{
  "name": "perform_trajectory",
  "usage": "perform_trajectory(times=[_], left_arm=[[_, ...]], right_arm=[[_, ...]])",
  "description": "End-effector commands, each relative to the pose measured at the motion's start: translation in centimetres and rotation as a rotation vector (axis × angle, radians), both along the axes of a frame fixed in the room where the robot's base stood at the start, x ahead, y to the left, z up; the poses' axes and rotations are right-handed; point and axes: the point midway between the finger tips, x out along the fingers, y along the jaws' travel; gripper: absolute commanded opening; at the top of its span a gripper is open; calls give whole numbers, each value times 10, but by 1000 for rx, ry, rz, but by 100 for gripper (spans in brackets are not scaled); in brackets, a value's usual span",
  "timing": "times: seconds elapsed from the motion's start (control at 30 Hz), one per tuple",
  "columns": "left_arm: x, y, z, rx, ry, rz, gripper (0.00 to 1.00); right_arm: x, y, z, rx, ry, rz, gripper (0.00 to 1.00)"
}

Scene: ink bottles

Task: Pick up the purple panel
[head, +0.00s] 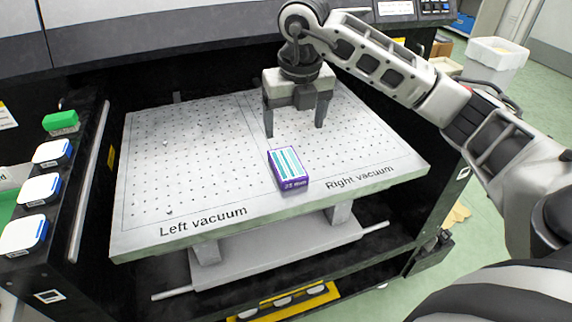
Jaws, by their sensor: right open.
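The purple panel (288,169) is a small purple box-like piece with teal and white stripes on its top. It lies near the front middle of the perforated white table, close to the line between the "Left vacuum" and "Right vacuum" areas. My right gripper (295,132) points down above the table, just behind the panel. Its two fingers are apart with nothing between them, and it does not appear to touch the panel. My left gripper is not in view.
A rack at left holds several white-and-blue caps (52,153) and a green-topped piece (61,122). A dark machine body stands behind. A white bin (494,62) is at the back right.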

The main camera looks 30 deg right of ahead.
Motion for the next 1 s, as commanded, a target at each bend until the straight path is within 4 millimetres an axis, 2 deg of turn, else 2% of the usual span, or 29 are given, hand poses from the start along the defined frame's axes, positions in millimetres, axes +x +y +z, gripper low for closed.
perform_trajectory(times=[0.1,0.23,0.5,0.8,1.0], left_arm=[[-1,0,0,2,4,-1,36],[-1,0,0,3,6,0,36],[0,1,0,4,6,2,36],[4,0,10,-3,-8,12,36],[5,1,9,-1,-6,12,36]], right_arm=[[3,-1,-27,1,5,1,80],[7,-1,-48,2,2,2,80],[10,0,-68,3,0,4,80],[18,3,-108,4,1,5,80],[19,3,-113,3,-3,5,80]])
